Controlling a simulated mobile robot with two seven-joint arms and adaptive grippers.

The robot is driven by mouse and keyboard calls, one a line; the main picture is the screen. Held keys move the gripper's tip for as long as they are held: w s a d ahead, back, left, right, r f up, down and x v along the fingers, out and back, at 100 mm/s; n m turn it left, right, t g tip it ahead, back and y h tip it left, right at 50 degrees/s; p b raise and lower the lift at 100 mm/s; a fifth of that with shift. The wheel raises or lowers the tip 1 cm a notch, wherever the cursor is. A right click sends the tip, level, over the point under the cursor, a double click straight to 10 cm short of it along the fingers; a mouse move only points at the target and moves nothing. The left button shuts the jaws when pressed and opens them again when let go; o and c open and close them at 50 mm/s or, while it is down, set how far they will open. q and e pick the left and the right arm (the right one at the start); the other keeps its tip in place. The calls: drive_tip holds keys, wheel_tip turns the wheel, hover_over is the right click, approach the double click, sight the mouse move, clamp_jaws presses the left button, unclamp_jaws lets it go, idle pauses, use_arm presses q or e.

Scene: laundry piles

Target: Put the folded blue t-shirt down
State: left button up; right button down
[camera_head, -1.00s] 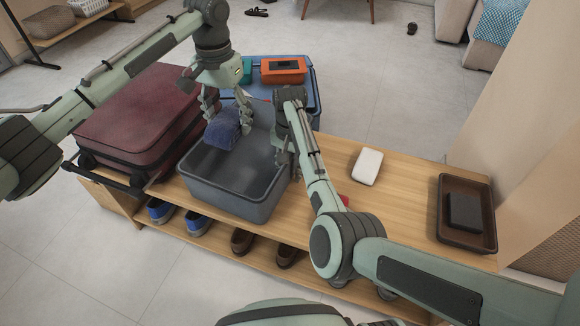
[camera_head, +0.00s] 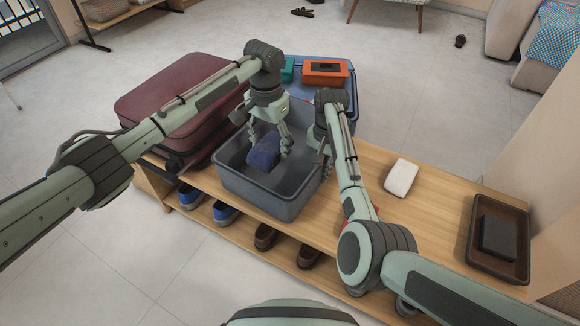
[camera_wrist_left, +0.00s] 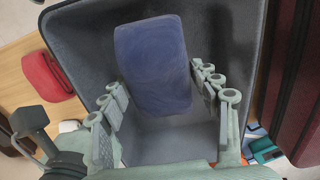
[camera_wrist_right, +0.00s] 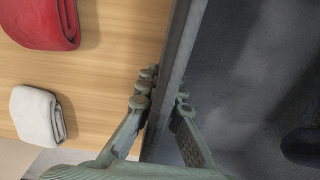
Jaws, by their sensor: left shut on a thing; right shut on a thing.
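The folded blue t-shirt (camera_head: 264,152) is a compact dark blue roll inside the grey bin (camera_head: 255,197). My left gripper (camera_head: 268,136) reaches down over the bin and is shut on the t-shirt. In the left wrist view the t-shirt (camera_wrist_left: 153,65) lies between the finger pairs, above the bin floor; I cannot tell whether it touches the floor. My right gripper (camera_head: 324,150) is shut on the bin's right rim, with the rim (camera_wrist_right: 170,85) between its fingers in the right wrist view.
A maroon suitcase (camera_head: 170,95) stands left of the bin. A blue container with an orange box (camera_head: 326,72) on it is behind. A white folded cloth (camera_head: 400,178) and a brown tray (camera_head: 478,262) lie to the right on the wooden bench (camera_head: 425,240). Shoes (camera_head: 225,213) sit below.

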sight(272, 182)
use_arm(q)
wheel_tip(272, 182, down, 11)
drive_tip(key=shift+r, duration=0.1)
use_arm(e)
drive_tip(key=shift+f, duration=0.1)
drive_tip(key=shift+s, duration=0.1)
use_arm(q)
drive_tip(key=o, duration=1.2)
use_arm(e)
drive_tip(key=shift+d, duration=0.1)
use_arm(q)
drive_tip(key=shift+o, duration=0.2)
wheel_tip(272, 182, up, 12)
drive_tip(key=shift+r, duration=0.1)
use_arm(e)
drive_tip(key=c, duration=1.6)
unclamp_jaws()
